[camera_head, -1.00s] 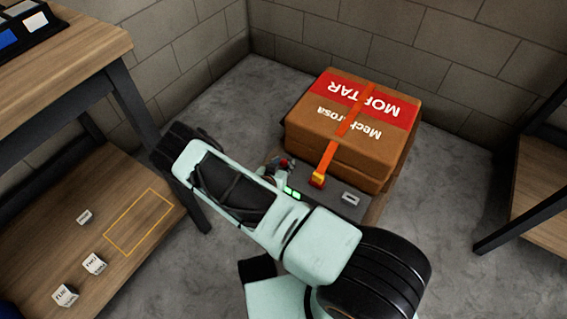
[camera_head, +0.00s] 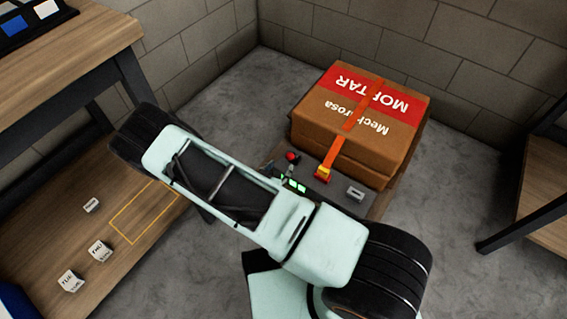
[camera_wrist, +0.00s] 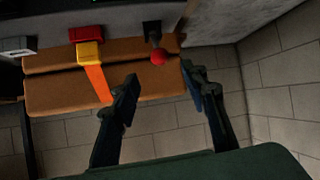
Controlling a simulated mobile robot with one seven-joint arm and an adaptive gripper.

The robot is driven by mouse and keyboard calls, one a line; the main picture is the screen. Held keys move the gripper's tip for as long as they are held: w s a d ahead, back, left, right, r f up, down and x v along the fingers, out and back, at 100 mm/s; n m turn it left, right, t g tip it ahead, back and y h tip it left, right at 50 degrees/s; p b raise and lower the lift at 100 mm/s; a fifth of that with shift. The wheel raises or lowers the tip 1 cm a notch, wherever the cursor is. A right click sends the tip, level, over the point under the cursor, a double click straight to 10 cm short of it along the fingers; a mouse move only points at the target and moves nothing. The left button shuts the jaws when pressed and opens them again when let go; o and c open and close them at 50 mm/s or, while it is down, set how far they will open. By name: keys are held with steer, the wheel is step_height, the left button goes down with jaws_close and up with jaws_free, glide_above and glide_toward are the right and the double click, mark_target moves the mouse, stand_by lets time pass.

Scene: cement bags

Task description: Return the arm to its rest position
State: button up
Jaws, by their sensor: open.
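My arm crosses the head view from the lower right toward the left. My gripper (camera_wrist: 158,88) shows in the wrist view with its two dark fingers spread apart and nothing between them. In the head view the gripper is hidden by my arm. In the wrist view the fingers stand in front of the brown mortar bags (camera_wrist: 60,92) and a red-knobbed lever (camera_wrist: 158,57); I cannot tell the distance.
A wooden workbench (camera_head: 70,55) with a lower shelf (camera_head: 60,220) holding small white cubes (camera_head: 100,250) is at left. Another wooden shelf (camera_head: 545,200) stands at right.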

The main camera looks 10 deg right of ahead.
steer(key=shift+s+a+r, duration=0.15)
steer(key=shift+s+r, duration=0.05)
steer(key=shift+s, duration=0.1)
stand_by(0.4)
